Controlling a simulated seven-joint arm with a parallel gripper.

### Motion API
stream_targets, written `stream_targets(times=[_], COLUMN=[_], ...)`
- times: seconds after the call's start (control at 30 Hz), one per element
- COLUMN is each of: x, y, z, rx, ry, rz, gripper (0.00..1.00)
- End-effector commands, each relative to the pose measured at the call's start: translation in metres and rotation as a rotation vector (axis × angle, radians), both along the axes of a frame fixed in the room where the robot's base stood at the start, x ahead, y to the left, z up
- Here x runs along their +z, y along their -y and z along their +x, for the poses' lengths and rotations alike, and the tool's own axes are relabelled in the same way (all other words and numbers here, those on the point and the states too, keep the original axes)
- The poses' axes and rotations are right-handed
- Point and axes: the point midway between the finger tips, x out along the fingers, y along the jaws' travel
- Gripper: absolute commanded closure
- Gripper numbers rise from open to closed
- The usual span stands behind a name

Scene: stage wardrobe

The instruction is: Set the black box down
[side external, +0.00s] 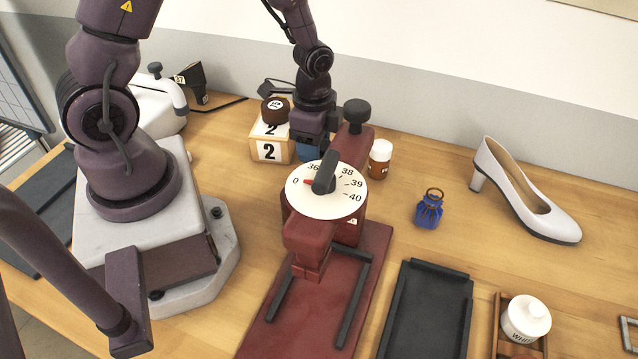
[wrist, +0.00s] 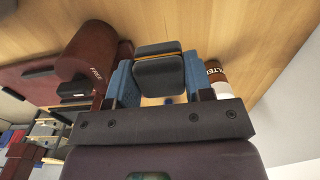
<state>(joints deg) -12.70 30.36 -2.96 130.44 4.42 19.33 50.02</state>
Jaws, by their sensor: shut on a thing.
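In the wrist view my gripper (wrist: 158,82) has its two blue fingers on either side of the black box (wrist: 160,70), shut on it. The box has rounded edges and a thin orange line near its far end. In the side view my gripper (side external: 310,150) points down behind the dial of a red press-like device. The box cannot be made out there, and whether it touches the table is not clear.
The red device (side external: 345,215) with a white dial stands close by. A numbered block (side external: 268,148) and a brown, white-capped bottle (side external: 380,160) flank my gripper. A blue pouch (side external: 429,212), a white shoe (side external: 520,200) and a black tray (side external: 428,305) lie to the right.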

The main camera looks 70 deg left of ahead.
Motion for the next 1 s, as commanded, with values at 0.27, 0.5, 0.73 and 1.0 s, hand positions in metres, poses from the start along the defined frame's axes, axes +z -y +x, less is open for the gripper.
stream_targets(times=[0.27, 0.5, 0.73, 1.0], x=[-0.038, -0.065, -0.078, -0.08], y=[-0.001, 0.0, -0.001, -0.001], z=[0.005, 0.005, 0.006, 0.006], rx=[-0.017, -0.018, -0.018, -0.017], ry=[-0.001, -0.003, 0.001, 0.0], rz=[-0.001, 0.0, 0.001, 0.0], gripper=[0.76, 0.76, 0.76, 0.76])
